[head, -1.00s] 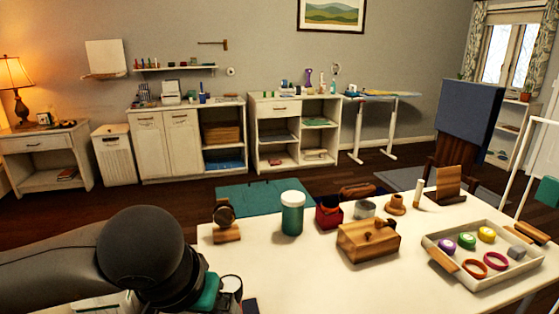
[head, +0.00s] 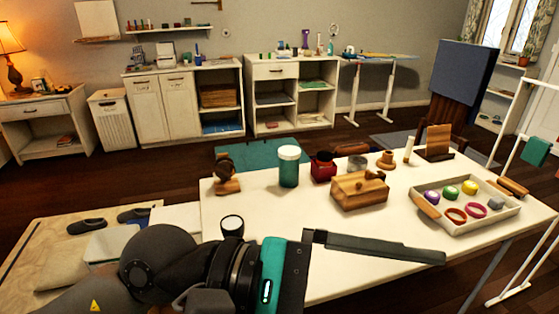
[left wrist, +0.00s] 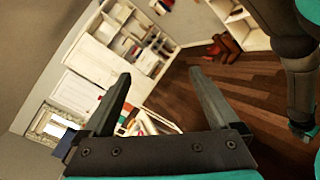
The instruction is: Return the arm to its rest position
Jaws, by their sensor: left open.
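My left arm comes in from the lower left of the head view, and its gripper (head: 436,258) points right, above the near edge of the white table (head: 300,212). One long dark finger shows clearly there. In the left wrist view the two fingers stand well apart with nothing between them, so the left gripper (left wrist: 160,80) is open and empty. It is apart from the objects on the table.
A green jar (head: 288,170), a wooden box (head: 358,192) and a watch stand (head: 226,180) are on the table. A tray (head: 458,228) with rings and small round items lies at the right. A white rack (head: 528,250) stands at the far right.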

